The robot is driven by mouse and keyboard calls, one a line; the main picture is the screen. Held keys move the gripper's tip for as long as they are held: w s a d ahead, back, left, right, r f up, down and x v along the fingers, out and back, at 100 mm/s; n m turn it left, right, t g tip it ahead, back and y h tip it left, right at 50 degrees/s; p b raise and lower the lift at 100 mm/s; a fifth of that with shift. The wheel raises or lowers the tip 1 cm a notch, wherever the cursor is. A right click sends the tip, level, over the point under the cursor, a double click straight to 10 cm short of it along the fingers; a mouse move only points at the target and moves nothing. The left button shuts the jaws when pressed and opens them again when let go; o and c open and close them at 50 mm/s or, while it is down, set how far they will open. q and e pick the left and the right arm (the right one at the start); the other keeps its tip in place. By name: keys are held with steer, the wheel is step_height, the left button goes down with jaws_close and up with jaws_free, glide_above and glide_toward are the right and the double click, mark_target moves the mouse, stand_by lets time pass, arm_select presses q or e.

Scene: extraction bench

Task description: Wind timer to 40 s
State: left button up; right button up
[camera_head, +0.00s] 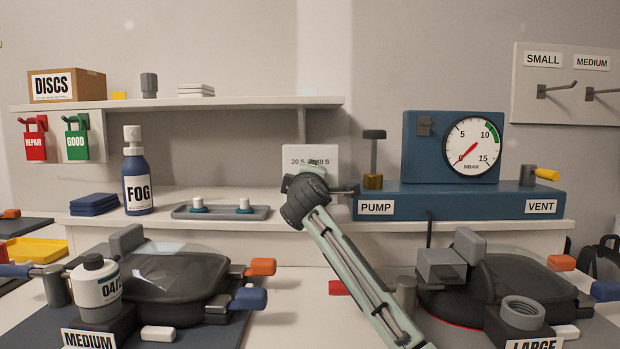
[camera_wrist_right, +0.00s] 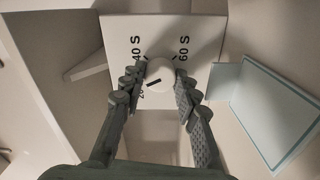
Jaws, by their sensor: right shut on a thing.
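The timer is a white panel (camera_head: 296,153) on the bench at the back, mostly hidden behind my right gripper (camera_head: 312,172) in the head view. In the right wrist view the timer panel (camera_wrist_right: 155,27) shows the labels 20 S, 40 S and 60 S, with the 20 S partly covered. Its round white knob (camera_wrist_right: 160,70) has a black mark that points left and slightly down, towards the 20 S label. My right gripper (camera_wrist_right: 159,78) is shut on the knob, one finger on each side. My left gripper is in neither view.
A tray with two white-topped pieces (camera_head: 222,213) lies left of the timer. The blue pump unit (camera_head: 458,202) with its gauge stands close on the right. Two dark lidded chambers, one at the left (camera_head: 165,290) and one at the right (camera_head: 500,275), stand in front.

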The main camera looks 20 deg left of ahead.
steer(key=shift+m, duration=1.9)
steer(key=shift+m+p, duration=0.3)
steer(key=shift+m, duration=5.1)
steer(key=o, duration=1.1)
steer(key=shift+o, duration=0.2)
steer(key=v, duration=1.2)
